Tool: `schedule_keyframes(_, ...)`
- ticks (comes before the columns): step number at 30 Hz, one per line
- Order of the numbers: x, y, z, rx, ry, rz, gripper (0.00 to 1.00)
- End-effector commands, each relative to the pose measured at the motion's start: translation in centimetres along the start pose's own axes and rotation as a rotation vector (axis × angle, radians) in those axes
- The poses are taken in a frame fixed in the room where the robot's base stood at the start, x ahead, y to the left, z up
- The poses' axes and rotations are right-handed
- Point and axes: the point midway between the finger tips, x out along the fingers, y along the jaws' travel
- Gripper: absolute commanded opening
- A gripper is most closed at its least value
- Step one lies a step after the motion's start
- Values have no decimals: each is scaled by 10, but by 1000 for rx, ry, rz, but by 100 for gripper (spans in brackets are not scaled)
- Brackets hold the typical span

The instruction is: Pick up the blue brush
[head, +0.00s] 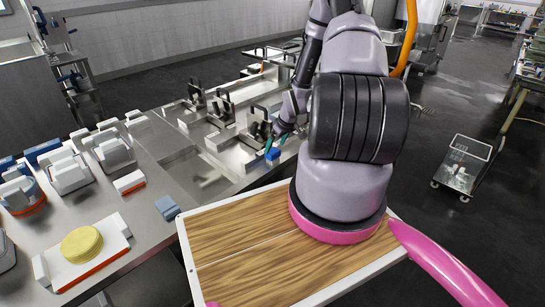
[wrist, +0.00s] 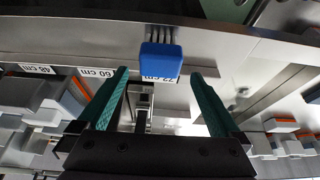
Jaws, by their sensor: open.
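The blue brush (wrist: 160,62) shows in the wrist view as a blue block with several thin grey prongs above it, just beyond and between my fingertips. In the head view, a small blue piece (head: 273,154) shows at the front edge of the steel bench, by my fingers. My gripper (wrist: 159,75) is open, its two green fingers apart, with a visible gap on each side of the brush. It also shows in the head view (head: 277,138), partly hidden by my arm. No contact with the brush is visible.
The steel bench (head: 190,172) carries metal press fixtures (head: 222,108). White blocks and molds (head: 70,172), a yellow cheese (head: 81,244) on a white board and a small blue-grey block (head: 168,208) stand at left. A metal cart (head: 462,165) stands on the open floor at right.

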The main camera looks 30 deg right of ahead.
Motion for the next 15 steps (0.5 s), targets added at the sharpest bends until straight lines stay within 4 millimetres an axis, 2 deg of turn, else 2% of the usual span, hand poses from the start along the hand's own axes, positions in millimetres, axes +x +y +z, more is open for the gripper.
schedule_keyframes(6,34,-1,1,-1,-1,-2,100)
schedule_keyframes(9,44,-1,1,-1,0,-1,100)
schedule_keyframes(15,48,0,1,0,0,0,100)
